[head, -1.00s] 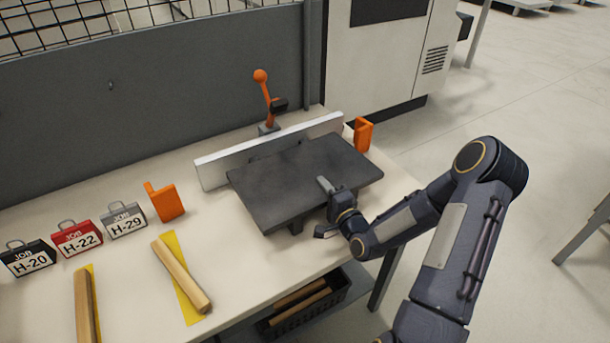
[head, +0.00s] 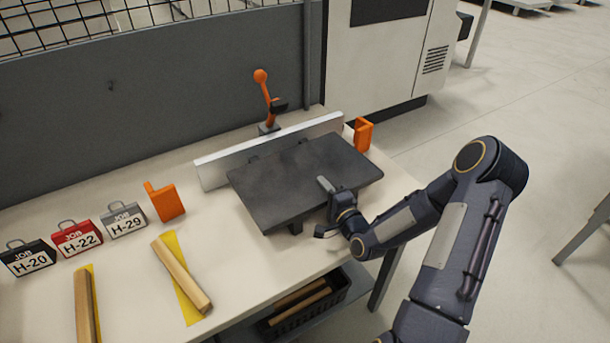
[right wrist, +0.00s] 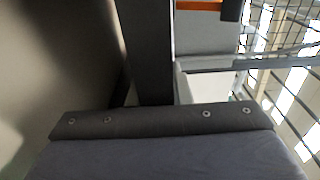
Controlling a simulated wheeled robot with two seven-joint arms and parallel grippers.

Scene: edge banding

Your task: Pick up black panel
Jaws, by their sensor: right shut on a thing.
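The black panel (head: 295,180) is a dark rectangular board. In the head view it lies flat, raised above the bench, in front of a long pale fence (head: 270,150). My right gripper (head: 327,186) is shut on the panel's near right edge, with one finger showing on top of it. The lower finger is hidden under the board. In the right wrist view a dark surface with several small screws fills the lower part, and I cannot tell whether it is my gripper or the panel. My left gripper is not in view.
An orange-handled clamp (head: 264,95) stands behind the fence. Orange brackets stand at the left (head: 166,202) and right (head: 363,134). Job tags (head: 77,238) and wooden strips (head: 181,275) on yellow marks occupy the bench's left. A black crate (head: 310,305) sits below the bench.

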